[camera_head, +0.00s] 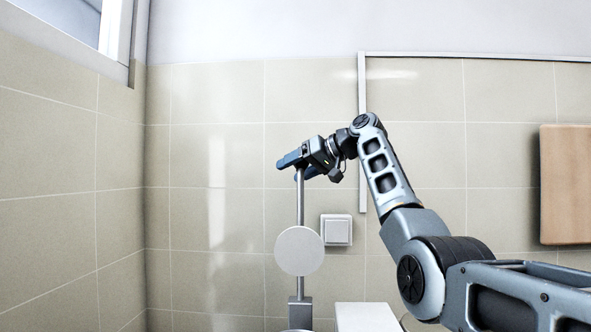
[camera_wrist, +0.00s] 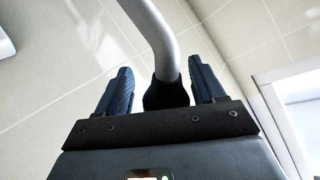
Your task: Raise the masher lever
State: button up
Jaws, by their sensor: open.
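A thin upright metal rod (camera_head: 300,212) with a white round disc (camera_head: 299,251) in front of it stands left of centre in the head view, on a grey block at the bottom. I take it for the masher's lever post, but cannot tell for sure. My gripper (camera_head: 296,167) is at the rod's top end, its blue fingers pointing left. In the wrist view, a curved grey bar (camera_wrist: 155,38) with a black end runs between the two fingers of my gripper (camera_wrist: 160,70). The fingers are open, with gaps on both sides of the bar. The masher's lower part is out of frame.
A white wall switch (camera_head: 337,230) sits on the tiled wall just right of the rod. A white boxy thing (camera_head: 365,318) stands at the bottom edge. A wooden board (camera_head: 566,185) hangs at the far right. The space left of the rod is clear.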

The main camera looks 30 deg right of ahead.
jog(key=shift+r, duration=0.15)
jog(key=b+v, duration=0.2)
jog(key=v, duration=0.5)
jog(key=shift+s+d, duration=0.15)
jog(key=shift+s, duration=0.15)
jog(key=shift+r, duration=0.1)
